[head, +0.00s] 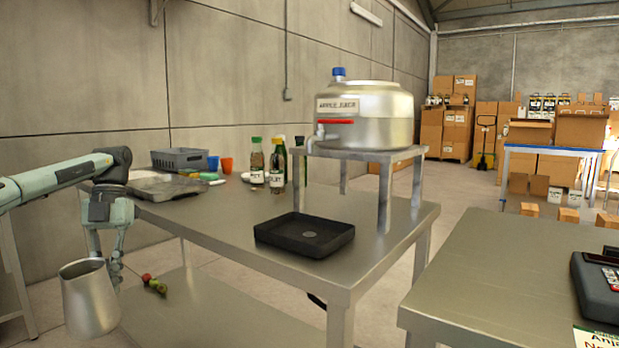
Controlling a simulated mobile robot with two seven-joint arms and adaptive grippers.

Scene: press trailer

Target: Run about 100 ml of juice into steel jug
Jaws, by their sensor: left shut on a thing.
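A steel jug (90,298) hangs upright from my left gripper (116,268), which is shut on it at its right side. The jug is at the lower left, in front of the steel table and apart from it. A steel juice tank (376,115) labelled apple juice stands on a raised stand (385,155) on the table. Its tap (318,137) with a red handle (335,122) sticks out at the tank's left. A black drip tray (304,236) lies on the table in front of the stand. The inside of the jug is hidden. My right gripper is not in view.
Several bottles (277,168) stand on the table (215,215) left of the stand. A grey crate (180,159), orange cups (227,165) and other items sit at its far left end. A second table (490,265) with a dark device (600,285) is at the right.

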